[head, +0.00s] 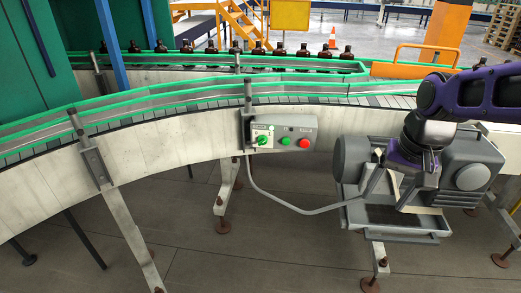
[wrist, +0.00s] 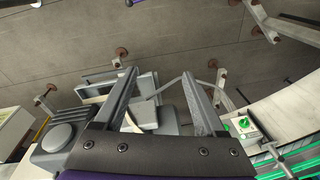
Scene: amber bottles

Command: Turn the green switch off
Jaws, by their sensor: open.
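The green switch (head: 262,140) is a rotary knob on a light plate at the left end of the grey control box (head: 273,149), mounted on the conveyor's side. A green button (head: 285,142) and a red button (head: 304,143) sit to its right. My gripper (head: 388,190) is in front of the grey motor, to the right of and lower than the box. In the wrist view my gripper (wrist: 159,78) has its two fingers spread, with nothing held between them. The green switch (wrist: 243,123) also shows there, right of the fingers and apart from them.
The grey motor (head: 352,158) and its tray (head: 400,228) stand close around my gripper. A grey cable (head: 290,207) loops from the box to the motor. The curved conveyor (head: 180,138) has green rails. Amber bottles (head: 258,48) line the back. The floor front-left is mostly clear.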

